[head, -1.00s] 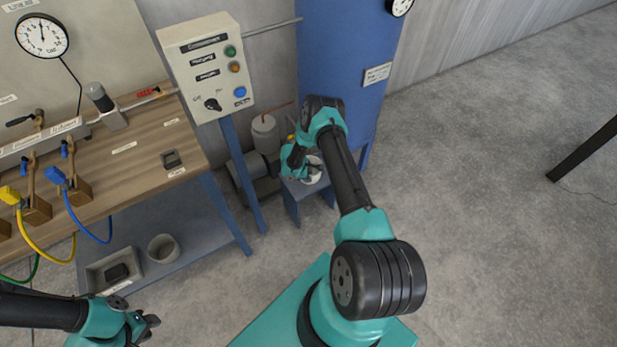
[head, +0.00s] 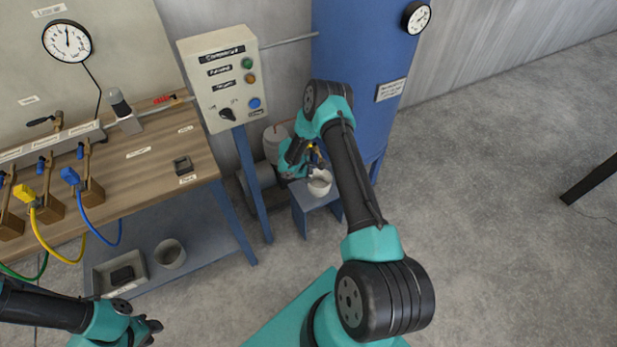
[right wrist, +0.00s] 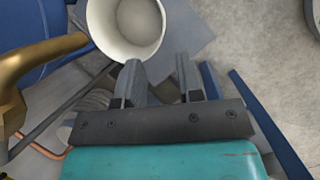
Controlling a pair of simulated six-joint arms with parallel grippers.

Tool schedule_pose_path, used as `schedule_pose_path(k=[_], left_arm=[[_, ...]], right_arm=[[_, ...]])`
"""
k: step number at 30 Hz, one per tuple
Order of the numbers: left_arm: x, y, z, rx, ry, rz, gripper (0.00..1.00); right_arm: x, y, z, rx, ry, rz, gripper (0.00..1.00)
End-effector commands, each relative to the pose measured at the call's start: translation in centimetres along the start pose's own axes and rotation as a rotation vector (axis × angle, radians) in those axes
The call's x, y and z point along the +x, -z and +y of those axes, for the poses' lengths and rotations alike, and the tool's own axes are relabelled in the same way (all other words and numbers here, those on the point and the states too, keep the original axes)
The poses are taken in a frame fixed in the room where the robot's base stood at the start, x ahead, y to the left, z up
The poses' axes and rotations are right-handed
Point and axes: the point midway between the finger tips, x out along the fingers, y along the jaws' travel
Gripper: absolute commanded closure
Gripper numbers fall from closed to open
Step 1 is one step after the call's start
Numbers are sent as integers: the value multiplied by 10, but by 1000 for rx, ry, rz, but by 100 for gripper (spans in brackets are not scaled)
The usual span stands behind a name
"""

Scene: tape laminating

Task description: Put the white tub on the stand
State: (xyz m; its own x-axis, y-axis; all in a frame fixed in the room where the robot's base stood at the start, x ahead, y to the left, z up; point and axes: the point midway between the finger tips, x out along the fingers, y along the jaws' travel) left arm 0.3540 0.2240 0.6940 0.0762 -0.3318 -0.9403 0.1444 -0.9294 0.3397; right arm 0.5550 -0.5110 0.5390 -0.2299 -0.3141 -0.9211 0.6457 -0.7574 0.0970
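The white tub (head: 320,184) sits upright on the small blue stand (head: 301,215) in front of the blue tank. In the right wrist view the tub (right wrist: 125,25) shows its round open mouth at the top, with the grey stand top (right wrist: 187,28) around it. My right gripper (head: 304,170) is beside the tub on its left. In the right wrist view its two fingers (right wrist: 158,70) are apart with nothing between them; one fingertip overlaps the tub's near rim, and I cannot tell if it touches. My left gripper (head: 150,325) is at the lower left, its fingers too small to judge.
A brass tap (right wrist: 30,75) is close beside the right gripper. The blue tank (head: 357,60) stands behind the stand. A control box (head: 219,78) and workbench (head: 140,160) are at left. A grey pot (head: 170,254) sits on the lower shelf.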

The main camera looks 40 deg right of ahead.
Motion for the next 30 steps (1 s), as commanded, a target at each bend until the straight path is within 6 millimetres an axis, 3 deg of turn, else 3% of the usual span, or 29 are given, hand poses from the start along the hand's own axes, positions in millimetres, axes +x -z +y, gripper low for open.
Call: schedule_pose_path(k=[9, 14, 17, 22, 30], left_arm=[[0, 0, 0, 0, 0, 0, 66], [0, 0, 0, 0, 0, 0, 66], [0, 0, 0, 0, 0, 0, 66], [0, 0, 0, 0, 0, 0, 66], [0, 0, 0, 0, 0, 0, 66]], right_arm=[[-1, 1, -2, 1, 5, 4, 66], [-10, 9, -27, 15, 69, 52, 66], [-24, 18, -64, 45, 161, 119, 66], [-63, 31, -147, 150, 357, 258, 66], [-132, 19, -258, 417, 567, 416, 66]])
